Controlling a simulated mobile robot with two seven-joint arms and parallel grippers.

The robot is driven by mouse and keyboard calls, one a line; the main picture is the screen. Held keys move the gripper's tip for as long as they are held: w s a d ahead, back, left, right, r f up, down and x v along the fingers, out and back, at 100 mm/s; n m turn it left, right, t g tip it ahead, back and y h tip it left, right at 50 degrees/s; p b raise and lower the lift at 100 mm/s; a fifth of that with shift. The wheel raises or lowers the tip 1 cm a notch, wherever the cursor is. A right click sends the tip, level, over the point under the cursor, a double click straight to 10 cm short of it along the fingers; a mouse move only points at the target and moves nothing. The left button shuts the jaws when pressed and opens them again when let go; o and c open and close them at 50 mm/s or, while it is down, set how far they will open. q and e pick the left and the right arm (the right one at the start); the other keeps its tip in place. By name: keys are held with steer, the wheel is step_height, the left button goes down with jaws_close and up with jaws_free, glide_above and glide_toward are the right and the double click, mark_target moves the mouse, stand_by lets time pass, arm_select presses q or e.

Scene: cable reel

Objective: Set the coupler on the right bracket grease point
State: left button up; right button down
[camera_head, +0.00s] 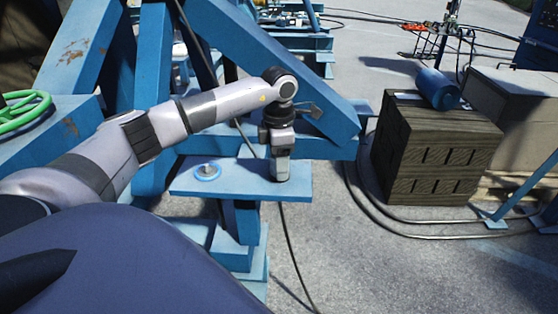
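My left gripper (281,172) points straight down over the right part of a flat blue bracket plate (240,186). Its fingertips are at or just above the plate; I cannot tell if they touch it. The fingers look close together, but whether they hold anything is too small to see. A round blue-and-white fitting (207,171) sits on the plate to the left of the gripper. I cannot make out the coupler or a grease point for certain; either may be hidden by the gripper. My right gripper is not in view.
Large blue frame beams (270,75) rise behind the plate. A dark slatted crate (430,155) with a blue cylinder (437,88) on top stands at right. Black cables lie on the floor around it; one hangs near the plate. A green hose coil (24,112) lies at left.

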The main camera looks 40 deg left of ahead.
arm_select(q)
steer(key=shift+o, duration=0.9)
step_height(320, 180, up, 7)
steer(key=shift+r, duration=0.1)
